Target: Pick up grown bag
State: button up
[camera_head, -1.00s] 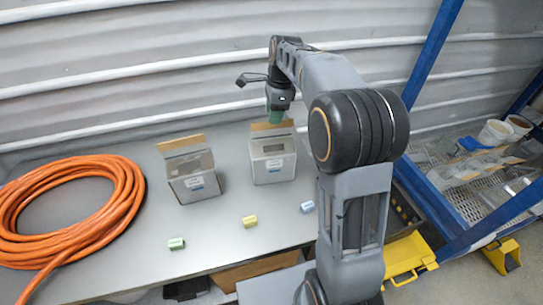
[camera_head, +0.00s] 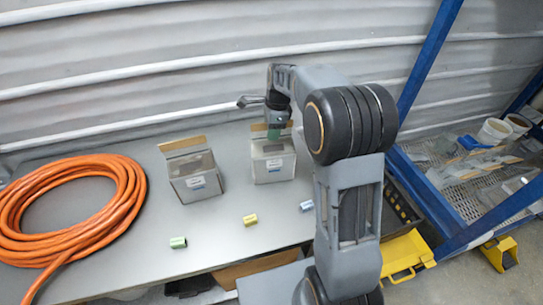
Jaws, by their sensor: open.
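No thing that I can clearly make out as a grown bag shows. Two grey boxes with raised brown flaps stand on the table, a left box (camera_head: 194,178) and a right box (camera_head: 273,166), each with a small white and blue label. My gripper (camera_head: 274,134) points down over the back of the right box's opening, with a greenish part at its tip. The gap between its fingers is too small to see, and the inside of the right box is mostly hidden.
Small green (camera_head: 178,242), yellow (camera_head: 250,220) and blue (camera_head: 306,205) pieces lie along the grey table's (camera_head: 130,262) front. An orange hose coil (camera_head: 130,215) fills the left. A blue-framed rack (camera_head: 425,60) with trays and white cups stands right. A corrugated wall is behind.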

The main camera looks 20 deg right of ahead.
jog(key=shift+f, duration=0.25)
dwell(0.3)
grip_shut()
jog(key=shift+r, duration=0.1)
dwell(0.4)
